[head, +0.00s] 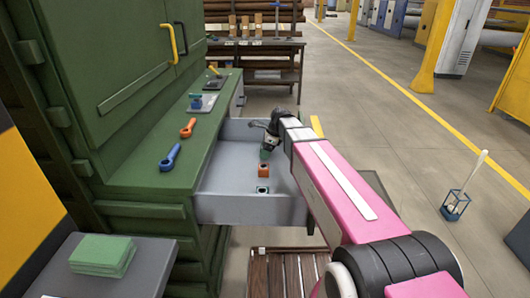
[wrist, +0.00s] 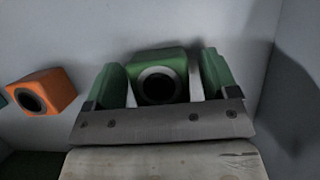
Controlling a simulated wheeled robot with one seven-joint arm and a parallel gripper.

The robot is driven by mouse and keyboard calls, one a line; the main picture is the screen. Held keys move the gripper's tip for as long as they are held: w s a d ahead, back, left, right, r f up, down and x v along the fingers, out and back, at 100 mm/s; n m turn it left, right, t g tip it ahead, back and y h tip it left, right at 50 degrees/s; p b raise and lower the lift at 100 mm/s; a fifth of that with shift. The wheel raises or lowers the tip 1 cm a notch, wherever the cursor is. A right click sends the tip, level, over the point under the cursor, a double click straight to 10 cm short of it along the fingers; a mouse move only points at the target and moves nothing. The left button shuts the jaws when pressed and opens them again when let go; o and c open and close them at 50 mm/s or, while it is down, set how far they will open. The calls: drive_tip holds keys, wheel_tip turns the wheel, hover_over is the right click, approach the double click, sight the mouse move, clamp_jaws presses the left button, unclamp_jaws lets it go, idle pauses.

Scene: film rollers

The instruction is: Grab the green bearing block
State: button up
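The green bearing block (wrist: 174,59) has a dark round bore with a grey ring and lies in the open grey drawer. In the head view it is a small green patch (head: 265,155) just below my gripper (head: 268,142), mostly hidden by it. In the wrist view my gripper (wrist: 161,77) is open, with one green-padded finger on each side of the block. A narrow gap shows on the right; the left finger is very close, and I cannot tell whether it touches.
An orange bearing block (head: 264,169) sits close by in the drawer, with a teal one (head: 263,189) nearer the drawer front (head: 250,210). Drawer walls surround them. Orange (head: 188,127) and blue (head: 171,157) ring-ended parts lie on the green cabinet ledge (head: 185,165).

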drive_tip(key=c, duration=1.1)
drive_tip(key=shift+r, duration=0.15)
